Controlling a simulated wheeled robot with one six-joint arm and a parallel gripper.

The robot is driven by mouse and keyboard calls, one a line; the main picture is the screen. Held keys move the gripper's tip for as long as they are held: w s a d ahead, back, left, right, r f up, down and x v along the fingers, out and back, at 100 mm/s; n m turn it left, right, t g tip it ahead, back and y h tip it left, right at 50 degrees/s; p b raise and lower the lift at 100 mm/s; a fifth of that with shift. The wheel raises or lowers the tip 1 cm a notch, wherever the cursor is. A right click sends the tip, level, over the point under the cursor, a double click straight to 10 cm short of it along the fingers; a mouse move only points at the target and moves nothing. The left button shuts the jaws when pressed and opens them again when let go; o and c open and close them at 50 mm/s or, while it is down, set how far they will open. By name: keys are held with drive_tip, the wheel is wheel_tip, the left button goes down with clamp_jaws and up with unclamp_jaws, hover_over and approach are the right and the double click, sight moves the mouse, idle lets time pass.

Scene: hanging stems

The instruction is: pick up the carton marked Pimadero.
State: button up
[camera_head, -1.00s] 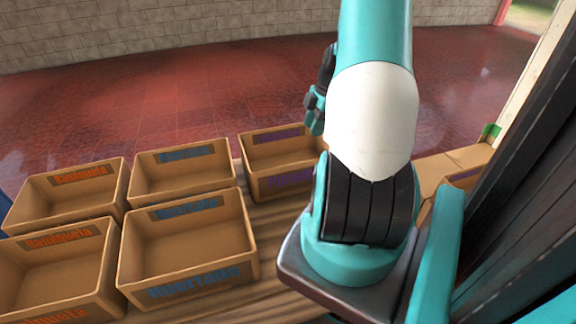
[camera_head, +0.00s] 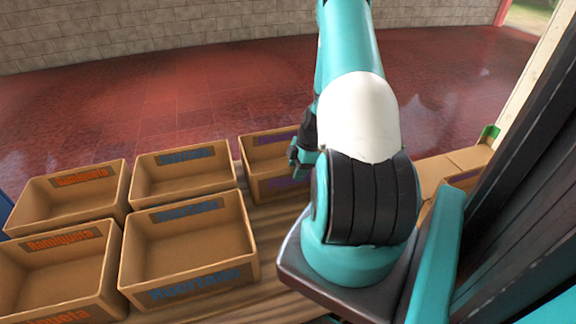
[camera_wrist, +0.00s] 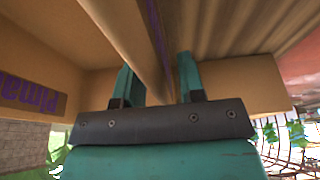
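The tan carton marked Pimadero in purple (camera_head: 262,147) stands at the back of the row in the head view, its right part hidden by my arm. In the wrist view its inner wall shows an upside-down purple label (camera_wrist: 32,96). My gripper (camera_wrist: 157,78) shows two teal fingers set apart, with the carton's wall and rim running between them. A gap shows beside the wall, so the fingers look open around it. In the head view, my gripper (camera_head: 300,160) is at the carton's right side, partly behind my arm.
Further cartons (camera_head: 462,160) sit right of my arm. Red tiled floor lies behind.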

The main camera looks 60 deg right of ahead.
drive_tip(key=shift+f, duration=0.15)
clamp_jaws()
drive_tip(key=shift+w, duration=0.1)
idle(1.3)
